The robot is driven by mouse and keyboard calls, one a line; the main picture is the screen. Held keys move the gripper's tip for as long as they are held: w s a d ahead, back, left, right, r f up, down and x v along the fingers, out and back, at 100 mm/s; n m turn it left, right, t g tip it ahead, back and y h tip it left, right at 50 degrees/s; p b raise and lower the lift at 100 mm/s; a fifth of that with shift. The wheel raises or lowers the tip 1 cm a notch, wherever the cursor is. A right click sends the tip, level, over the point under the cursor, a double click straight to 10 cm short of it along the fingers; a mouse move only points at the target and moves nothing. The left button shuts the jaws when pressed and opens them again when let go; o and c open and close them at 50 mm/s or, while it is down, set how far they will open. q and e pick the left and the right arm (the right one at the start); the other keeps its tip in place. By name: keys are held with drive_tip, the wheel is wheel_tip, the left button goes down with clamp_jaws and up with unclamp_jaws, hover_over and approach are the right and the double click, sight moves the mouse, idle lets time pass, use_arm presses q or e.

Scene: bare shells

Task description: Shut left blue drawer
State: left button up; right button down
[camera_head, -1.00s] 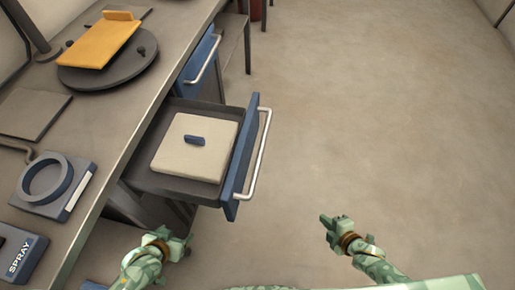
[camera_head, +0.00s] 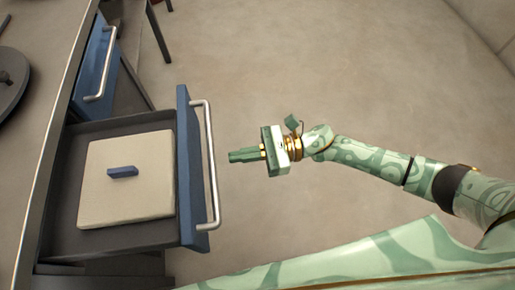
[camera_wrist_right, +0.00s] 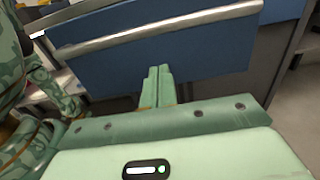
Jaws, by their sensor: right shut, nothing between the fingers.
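A blue-fronted drawer (camera_head: 187,125) is pulled out from under the worktop, with a silver bar handle (camera_head: 211,165) on its face. My right gripper (camera_head: 231,156) is shut and empty. Its fingers point left at the drawer front, just to the right of the handle, with a small gap in the head view. In the right wrist view the shut fingers (camera_wrist_right: 159,72) stand before the blue front (camera_wrist_right: 205,55), below the handle (camera_wrist_right: 150,31). My left gripper is not in view.
A beige slab (camera_head: 125,195) with a small blue grip (camera_head: 122,172) lies in the drawer. Another blue drawer front (camera_head: 97,60) farther along looks shut. The worktop edge (camera_head: 48,150) runs along the left. The floor (camera_head: 330,70) to the right is clear.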

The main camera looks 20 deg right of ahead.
sight(197, 163)
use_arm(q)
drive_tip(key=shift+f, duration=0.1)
use_arm(e)
drive_tip(key=a, duration=0.7)
drive_tip(key=shift+w, duration=0.3)
drive_tip(key=shift+a, duration=0.1)
